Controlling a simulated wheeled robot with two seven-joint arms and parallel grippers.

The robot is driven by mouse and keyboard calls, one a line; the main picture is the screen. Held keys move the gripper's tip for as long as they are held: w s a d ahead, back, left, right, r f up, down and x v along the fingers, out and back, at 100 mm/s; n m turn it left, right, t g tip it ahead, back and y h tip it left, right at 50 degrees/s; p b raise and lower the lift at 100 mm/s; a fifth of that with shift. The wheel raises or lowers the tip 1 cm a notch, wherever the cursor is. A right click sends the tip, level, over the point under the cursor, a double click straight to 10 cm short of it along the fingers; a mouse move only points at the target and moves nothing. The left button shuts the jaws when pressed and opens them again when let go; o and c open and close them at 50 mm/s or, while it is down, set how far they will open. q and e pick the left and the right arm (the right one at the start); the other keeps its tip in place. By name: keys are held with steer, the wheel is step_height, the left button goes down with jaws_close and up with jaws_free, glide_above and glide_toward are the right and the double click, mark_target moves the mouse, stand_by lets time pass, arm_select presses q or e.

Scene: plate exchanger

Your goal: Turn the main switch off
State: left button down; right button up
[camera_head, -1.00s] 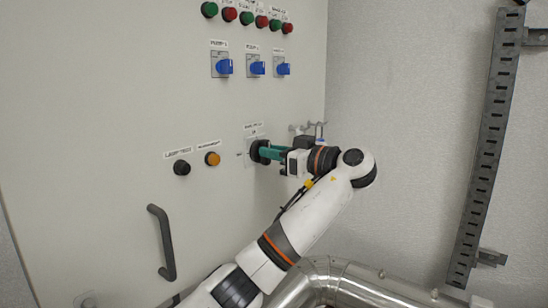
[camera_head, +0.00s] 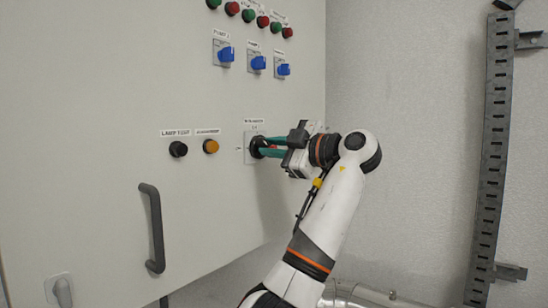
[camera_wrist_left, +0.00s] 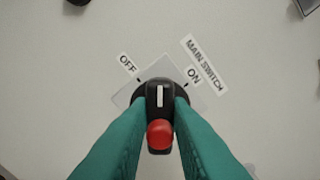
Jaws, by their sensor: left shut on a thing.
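The main switch (camera_wrist_left: 159,97) is a black rotary handle with a white mark and a red end, on a pale square plate (camera_wrist_left: 127,97). In the left wrist view its white mark points between the OFF label (camera_wrist_left: 128,64) and the ON label (camera_wrist_left: 193,75). My left gripper (camera_wrist_left: 160,112) is shut on the handle, with a teal finger on each side. In the head view my left gripper (camera_head: 268,148) reaches the switch from the right, and its fingers partly hide the handle. My right gripper is not in view.
A black lamp-test button (camera_head: 178,149) and an orange button (camera_head: 211,146) sit left of the switch. Blue pump switches (camera_head: 226,54) and red and green lamps are above. A grey door handle (camera_head: 153,228) is lower left. A slotted metal rail (camera_head: 487,150) stands right.

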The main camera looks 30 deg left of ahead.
arm_select(q)
steer(key=n, duration=0.3)
steer(key=shift+f+n+b, duration=0.1)
steer(key=shift+n+b, duration=0.2)
steer(key=shift+b, duration=0.1)
steer(key=shift+n, duration=1.9)
steer(key=shift+f, duration=0.1)
steer(key=c, duration=1.3)
jaws_free()
